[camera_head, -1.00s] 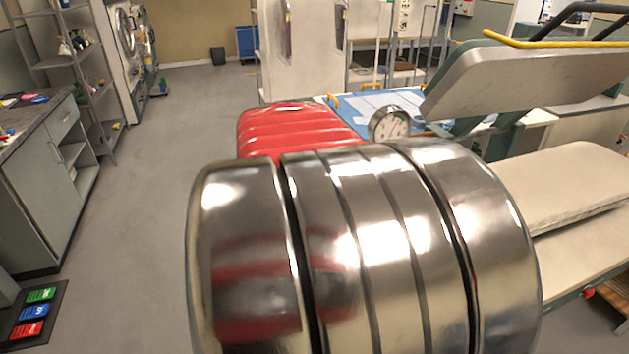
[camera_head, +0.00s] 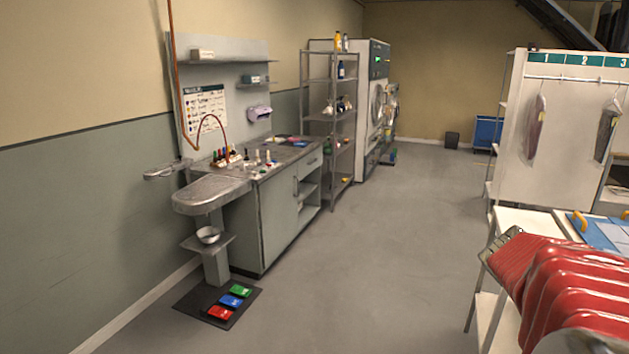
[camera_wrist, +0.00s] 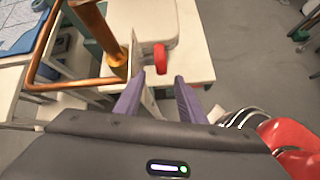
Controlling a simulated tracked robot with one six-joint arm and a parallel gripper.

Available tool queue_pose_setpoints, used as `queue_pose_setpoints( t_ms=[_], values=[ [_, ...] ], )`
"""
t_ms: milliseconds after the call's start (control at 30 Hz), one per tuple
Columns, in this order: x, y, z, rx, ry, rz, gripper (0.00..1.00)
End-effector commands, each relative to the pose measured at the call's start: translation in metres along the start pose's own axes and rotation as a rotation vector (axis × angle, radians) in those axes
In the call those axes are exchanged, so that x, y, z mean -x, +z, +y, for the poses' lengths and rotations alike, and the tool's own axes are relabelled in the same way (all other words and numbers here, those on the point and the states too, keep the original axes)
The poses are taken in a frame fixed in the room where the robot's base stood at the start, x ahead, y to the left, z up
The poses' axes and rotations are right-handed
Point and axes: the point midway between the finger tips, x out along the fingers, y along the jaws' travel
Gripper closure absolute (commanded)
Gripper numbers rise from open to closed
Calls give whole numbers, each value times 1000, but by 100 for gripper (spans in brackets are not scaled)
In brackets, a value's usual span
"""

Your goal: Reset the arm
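In the wrist view my gripper (camera_wrist: 159,78) shows two purple fingers standing well apart, with nothing held between them. Beyond the fingertips is a red knob (camera_wrist: 160,58) at the end of a cream padded board (camera_wrist: 142,22), over a pale tabletop. A copper-coloured bent bar (camera_wrist: 42,50) with an orange-brown post (camera_wrist: 117,58) is close on the left. In the head view the red ribbed sleeve of my arm fills the lower right corner. My gripper itself is not visible there.
A white rack panel (camera_head: 567,115) with two hanging garments stands at right, above a white table (camera_head: 522,220) beside my arm. At left are a sink station (camera_head: 212,195), cabinet (camera_head: 265,225) and coloured foot pedals (camera_head: 231,300). Shelves (camera_head: 320,82) stand behind. The middle floor is clear.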

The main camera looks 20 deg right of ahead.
Motion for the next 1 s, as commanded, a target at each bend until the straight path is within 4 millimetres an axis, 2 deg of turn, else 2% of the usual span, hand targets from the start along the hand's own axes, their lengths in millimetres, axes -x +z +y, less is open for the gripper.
queue_pose_setpoints(
  t_ms=[133, 267, 400, 600, 800, 1000],
  values=[
    [1, -37, -19, -245, -36, 128, 63],
    [23, -77, -36, -456, -63, 265, 63],
    [64, -126, -57, -665, -104, 442, 63],
    [126, -181, -92, -856, -196, 674, 63],
    [182, -217, -132, -926, -293, 864, 63],
    [229, -237, -176, -881, -356, 1019, 63]
  ],
)
